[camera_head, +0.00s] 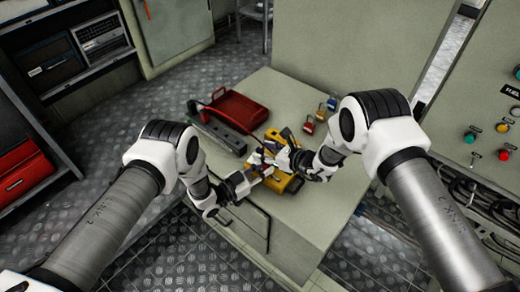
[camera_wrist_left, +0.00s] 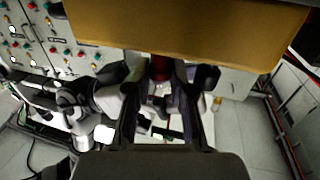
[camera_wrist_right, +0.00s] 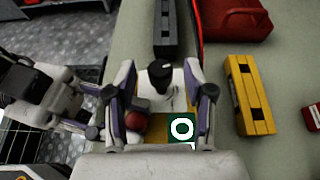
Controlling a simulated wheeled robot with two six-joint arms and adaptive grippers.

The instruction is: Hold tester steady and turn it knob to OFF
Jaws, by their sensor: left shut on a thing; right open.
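The yellow tester (camera_head: 291,184) lies on the grey cabinet top in the head view, partly hidden by both my grippers. Its yellow side fills the top of the left wrist view (camera_wrist_left: 190,25). My left gripper (camera_head: 262,172) is shut at the tester's left side, on a small red part (camera_wrist_left: 158,70) of it. My right gripper (camera_wrist_right: 155,92) is open above the tester. In the right wrist view, a black knob (camera_wrist_right: 160,72) shows between its fingers, with a red round part (camera_wrist_right: 137,120) and a green panel with a white ring (camera_wrist_right: 181,128). Finger contact with the knob is unclear.
A second yellow device (camera_wrist_right: 249,95) lies beside the tester. Several small padlocks (camera_head: 308,127) stand at the back right. A control panel (camera_head: 490,120) stands to the right. The cabinet's front right top is clear.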

